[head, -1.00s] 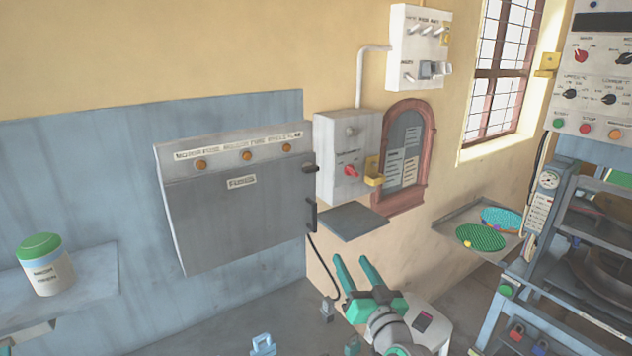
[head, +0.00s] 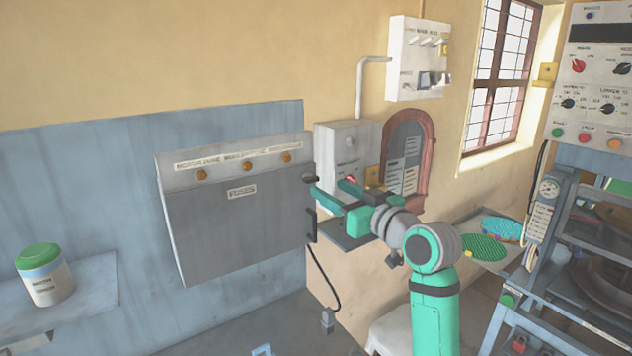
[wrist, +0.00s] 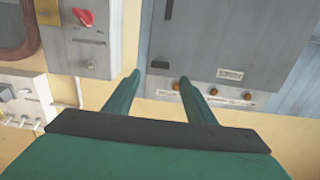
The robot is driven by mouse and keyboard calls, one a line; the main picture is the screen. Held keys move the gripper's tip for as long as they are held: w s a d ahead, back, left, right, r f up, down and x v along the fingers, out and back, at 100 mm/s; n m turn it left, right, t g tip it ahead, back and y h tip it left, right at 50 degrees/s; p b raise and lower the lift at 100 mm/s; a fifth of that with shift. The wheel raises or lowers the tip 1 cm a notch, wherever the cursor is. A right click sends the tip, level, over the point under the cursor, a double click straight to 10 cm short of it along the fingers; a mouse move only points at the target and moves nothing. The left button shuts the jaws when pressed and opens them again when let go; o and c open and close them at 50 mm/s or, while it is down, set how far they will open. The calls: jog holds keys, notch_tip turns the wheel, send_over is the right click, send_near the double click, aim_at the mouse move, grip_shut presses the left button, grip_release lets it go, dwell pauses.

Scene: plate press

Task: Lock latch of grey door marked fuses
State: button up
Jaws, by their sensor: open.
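The grey door (head: 235,235) marked FUSES is the front of a grey box on the blue-grey wall panel and looks closed. Its label (head: 242,192) also shows upside down in the wrist view (wrist: 230,74). A small dark latch (head: 309,178) sits at the door's upper right edge, above a black bar handle (head: 311,225). In the wrist view the latch (wrist: 160,65) lies crosswise, between and just beyond my fingertips. My gripper (head: 330,187) is open and empty, just right of the latch. I cannot tell whether it touches the latch.
A grey switch box (head: 340,138) with a red knob stands close right of the door, partly behind my gripper. A small dark shelf (head: 347,238) is below it. Orange knobs (head: 247,167) line the box above the door. A jar (head: 45,278) stands on the left shelf.

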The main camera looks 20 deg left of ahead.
aim_at(313, 179)
jog(key=x, duration=0.7)
jog(key=shift+w+a, duration=0.2)
jog(key=shift+a, duration=0.05)
jog(key=c, duration=1)
